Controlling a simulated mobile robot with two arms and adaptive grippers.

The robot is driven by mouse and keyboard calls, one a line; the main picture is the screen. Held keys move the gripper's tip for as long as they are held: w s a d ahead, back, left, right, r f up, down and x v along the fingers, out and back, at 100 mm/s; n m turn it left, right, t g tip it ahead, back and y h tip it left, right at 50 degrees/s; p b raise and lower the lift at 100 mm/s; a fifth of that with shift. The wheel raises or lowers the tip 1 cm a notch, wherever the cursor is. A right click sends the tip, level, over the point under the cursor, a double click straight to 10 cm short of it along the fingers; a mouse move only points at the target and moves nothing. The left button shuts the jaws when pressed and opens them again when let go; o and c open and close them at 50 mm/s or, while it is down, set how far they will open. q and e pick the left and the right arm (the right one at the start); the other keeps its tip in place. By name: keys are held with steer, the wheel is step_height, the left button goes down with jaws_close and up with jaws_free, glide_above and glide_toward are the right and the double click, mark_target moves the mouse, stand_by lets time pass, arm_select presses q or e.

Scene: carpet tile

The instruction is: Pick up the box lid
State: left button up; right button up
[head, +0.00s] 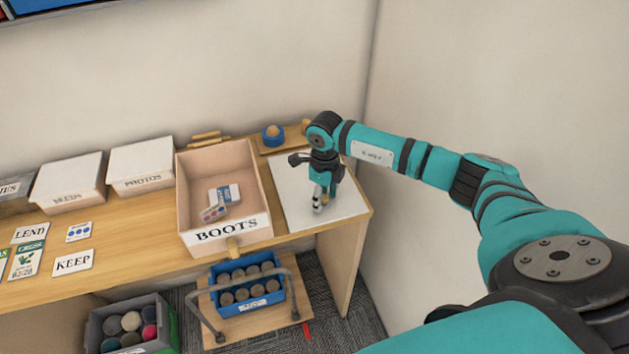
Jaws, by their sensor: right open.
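A flat white panel (286,187), which looks like the box lid, lies at the right end of the wooden table. My right gripper (318,207) points down over its right half, open. The fingertips are close above or at the panel's surface; I cannot tell whether they touch it. The gripper and wrist hide part of the panel. My left gripper is not in view.
White-lidded boxes labelled PHOTOS (141,181) and SEEDS (68,197) stand further left. A wooden tray with a blue item (272,135) is behind the panel. Cards including KEEP (73,263) lie at the front left. A cart with a blue crate (246,308) is below. Walls close the back and right.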

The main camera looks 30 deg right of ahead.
jaws_close()
steer(key=shift+r, duration=0.1)
stand_by(0.3)
